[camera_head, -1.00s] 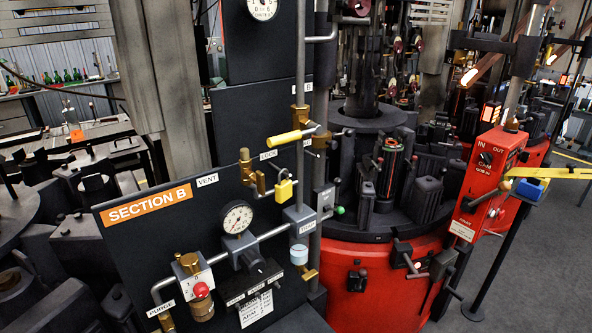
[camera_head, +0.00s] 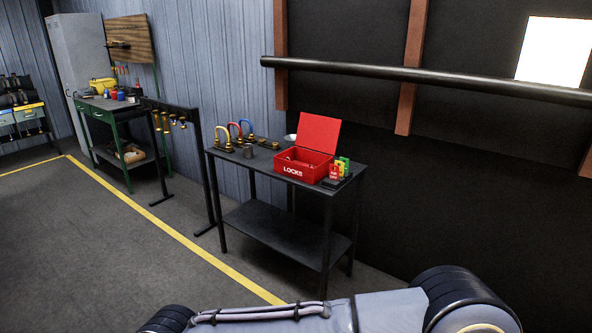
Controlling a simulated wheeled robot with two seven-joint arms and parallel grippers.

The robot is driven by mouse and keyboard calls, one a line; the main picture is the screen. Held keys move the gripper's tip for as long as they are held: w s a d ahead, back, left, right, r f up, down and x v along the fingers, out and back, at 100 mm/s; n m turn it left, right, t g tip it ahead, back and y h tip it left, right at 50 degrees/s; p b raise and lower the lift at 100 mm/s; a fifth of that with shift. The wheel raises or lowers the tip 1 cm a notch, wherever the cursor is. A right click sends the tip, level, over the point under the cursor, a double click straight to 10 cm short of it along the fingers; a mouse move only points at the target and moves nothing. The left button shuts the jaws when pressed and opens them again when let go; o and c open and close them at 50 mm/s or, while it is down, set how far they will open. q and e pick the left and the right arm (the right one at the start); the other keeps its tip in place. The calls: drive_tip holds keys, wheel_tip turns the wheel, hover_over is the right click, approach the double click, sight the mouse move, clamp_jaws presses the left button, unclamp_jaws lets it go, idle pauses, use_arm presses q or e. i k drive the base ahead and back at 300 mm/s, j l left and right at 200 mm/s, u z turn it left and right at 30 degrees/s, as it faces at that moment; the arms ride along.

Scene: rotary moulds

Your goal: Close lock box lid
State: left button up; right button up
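The red lock box (camera_head: 290,172), marked LOCKS on its front, sits on a dark metal table (camera_head: 265,177) in the middle of the view. Its red lid (camera_head: 319,132) is open and stands up at the back right of the box. The inside of the box shows only in part and is too small to make out. One of my arms crosses the bottom of the view, well short of the table. Neither gripper is in view.
A rack with hanging brass pieces (camera_head: 172,120) is to the left. Open floor with a yellow line (camera_head: 180,237) lies in front.

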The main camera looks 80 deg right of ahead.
sight(317, 132)
drive_tip(key=l+z, duration=0.1)
drive_tip(key=z, duration=2.85)
drive_tip(key=i+j, duration=0.15)
drive_tip(key=i, duration=0.35)
drive_tip(key=i+j, duration=0.2)
drive_tip(key=i, duration=0.35)
drive_tip(key=i+j, duration=0.15)
drive_tip(key=i, duration=0.35)
drive_tip(key=i+j, duration=0.2)
drive_tip(key=i, duration=0.35)
drive_tip(key=i+j, duration=0.15)
drive_tip(key=i, duration=0.35)
drive_tip(key=i+j, duration=0.2)
drive_tip(key=i, duration=0.35)
drive_tip(key=i+j, duration=0.15)
drive_tip(key=i, duration=0.35)
drive_tip(key=z, duration=0.05)
